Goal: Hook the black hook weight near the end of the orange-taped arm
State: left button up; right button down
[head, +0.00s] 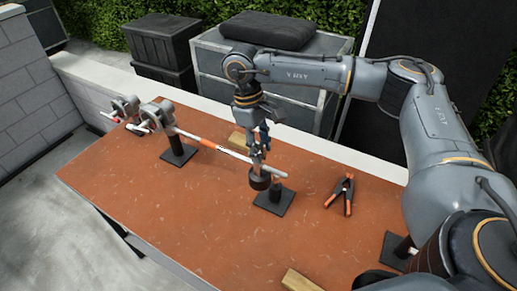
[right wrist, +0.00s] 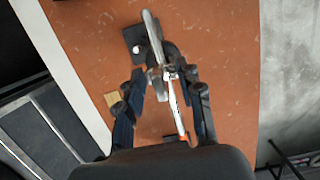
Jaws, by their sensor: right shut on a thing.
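The black hook weight (head: 260,180) hangs upright just below my right gripper (head: 262,150), beside the free end of the orange-taped arm. The orange-taped arm (head: 236,155) is a pale rod running from a grey pivot on a stand, with orange tape (head: 206,143) along it. My right gripper is shut on the weight's upper hook part. In the right wrist view the gripper fingers (right wrist: 166,105) stand either side of the pale rod (right wrist: 173,100). Whether the hook is around the rod or only beside it cannot be told. My left gripper is not in view.
A black stand base (head: 274,202) is below the rod's end. An orange-and-black clamp (head: 341,195) lies to the right. Wooden blocks (head: 238,141) (head: 299,281) lie on the orange-brown table (head: 190,215). A second pivot stand (head: 122,108) is at the far left.

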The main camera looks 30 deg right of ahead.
jog(key=shift+f, duration=0.25)
dwell(0.7)
jog(key=shift+f+b, duration=0.7)
jog(key=shift+b, duration=0.2)
jog(key=c, duration=0.8)
grip_release()
jog(key=shift+f, duration=0.15)
